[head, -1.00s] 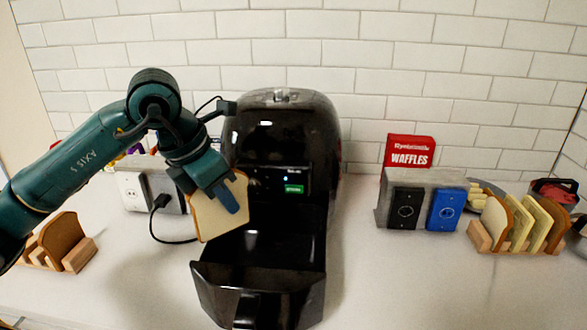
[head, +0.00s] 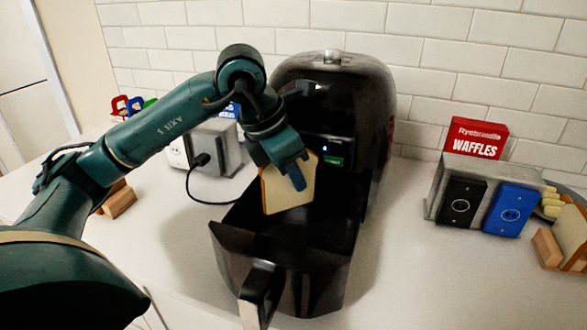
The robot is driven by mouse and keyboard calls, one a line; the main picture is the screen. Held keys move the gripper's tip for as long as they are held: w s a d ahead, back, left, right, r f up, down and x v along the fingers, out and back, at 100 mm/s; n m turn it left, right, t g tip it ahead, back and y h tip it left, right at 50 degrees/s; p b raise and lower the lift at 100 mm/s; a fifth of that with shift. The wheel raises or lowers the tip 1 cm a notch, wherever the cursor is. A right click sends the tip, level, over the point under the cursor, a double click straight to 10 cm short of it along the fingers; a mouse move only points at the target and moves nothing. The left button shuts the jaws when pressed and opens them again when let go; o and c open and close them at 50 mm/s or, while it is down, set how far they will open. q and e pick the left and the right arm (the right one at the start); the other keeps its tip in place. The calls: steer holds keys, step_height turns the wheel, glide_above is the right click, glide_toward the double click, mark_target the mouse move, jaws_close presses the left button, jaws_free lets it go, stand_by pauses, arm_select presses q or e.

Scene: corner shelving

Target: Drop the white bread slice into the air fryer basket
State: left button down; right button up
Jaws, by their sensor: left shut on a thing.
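The white bread slice (head: 283,193) has a brown crust and hangs upright in my left gripper (head: 291,178), which is shut on it. The slice is over the back left part of the black air fryer basket (head: 255,247), in front of the fryer body. The basket is pulled out of the air fryer (head: 352,100), with its handle (head: 260,292) toward me. The slice's lower edge overlaps the basket opening, and I cannot tell exactly how far it is above the basket floor. My right gripper is not in view.
A grey toaster (head: 437,186) with black and blue panels stands at right, with a red waffles box (head: 477,138) behind it. A bread rack (head: 549,248) is cut off at the right edge. A wooden rack (head: 119,201) and a corded appliance (head: 217,146) are at left.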

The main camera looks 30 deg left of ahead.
arm_select(q)
steer(key=shift+f, duration=0.6)
steer(key=c, duration=1.4)
jaws_free()
steer(key=v, duration=1.3)
steer(key=shift+r, duration=0.15)
steer(key=shift+s, duration=0.1)
